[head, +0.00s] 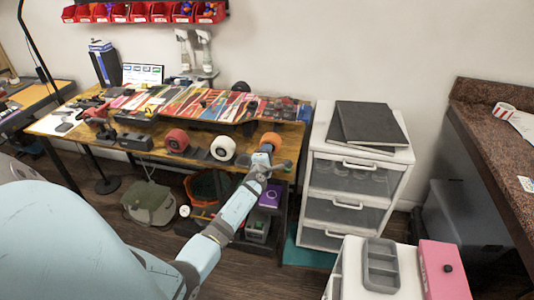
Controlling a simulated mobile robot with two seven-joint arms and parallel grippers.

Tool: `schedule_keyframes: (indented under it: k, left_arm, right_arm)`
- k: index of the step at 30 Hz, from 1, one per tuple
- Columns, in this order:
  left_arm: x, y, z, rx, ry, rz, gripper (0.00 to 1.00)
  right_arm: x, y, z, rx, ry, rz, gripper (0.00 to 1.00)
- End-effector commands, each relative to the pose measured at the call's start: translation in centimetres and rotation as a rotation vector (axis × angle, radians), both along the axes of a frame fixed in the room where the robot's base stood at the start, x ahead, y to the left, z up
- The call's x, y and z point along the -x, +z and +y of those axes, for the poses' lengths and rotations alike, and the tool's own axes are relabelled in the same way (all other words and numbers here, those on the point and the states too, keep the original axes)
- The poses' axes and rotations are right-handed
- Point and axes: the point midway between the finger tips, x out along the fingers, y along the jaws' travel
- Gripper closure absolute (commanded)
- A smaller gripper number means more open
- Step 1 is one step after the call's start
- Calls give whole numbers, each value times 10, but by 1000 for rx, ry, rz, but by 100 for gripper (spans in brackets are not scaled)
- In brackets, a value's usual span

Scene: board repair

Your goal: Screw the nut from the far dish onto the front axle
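A long colourful deck (190,101) lies along the wooden workbench. An orange wheel (270,139), a white wheel (222,148) and a red wheel (176,140) stand at its front edge; another reddish wheel (97,112) is further left. My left gripper (266,155) is at the bench's right front corner, just below the orange wheel; whether it touches the wheel, and its finger opening, are too small to tell. The nut, the dishes and the axle's bare end cannot be made out. My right gripper is not in view.
A white drawer unit (346,207) with dark flat panels (368,123) stands right of the bench. A grey compartment tray (381,266) and a pink box (444,272) sit at the front right. Red bins (160,12) hang on the wall. A green bag (148,201) lies under the bench.

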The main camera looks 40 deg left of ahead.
Motion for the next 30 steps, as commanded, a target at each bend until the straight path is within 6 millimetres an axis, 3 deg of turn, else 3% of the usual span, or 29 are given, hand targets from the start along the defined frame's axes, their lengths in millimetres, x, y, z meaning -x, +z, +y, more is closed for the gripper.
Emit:
schedule_keyframes:
  k: [7, 19, 24, 28, 29, 30]
  left_arm:
    - [-1, 0, 0, -321, 1, 177, 96]
    - [-1, 0, 0, -400, 1, 221, 96]
    - [-1, 0, 0, -662, 2, 365, 96]
    - [-1, 1, 1, -767, 1, 423, 96]
    - [-1, 1, 1, -769, 2, 423, 69]
    - [-1, 1, 1, -767, 2, 422, 60]
  right_arm:
    - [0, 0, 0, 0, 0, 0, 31]
    - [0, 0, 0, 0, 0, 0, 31]
    - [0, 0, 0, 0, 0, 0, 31]
    - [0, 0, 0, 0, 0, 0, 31]
    - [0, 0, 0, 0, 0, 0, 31]
    - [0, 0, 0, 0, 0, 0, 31]
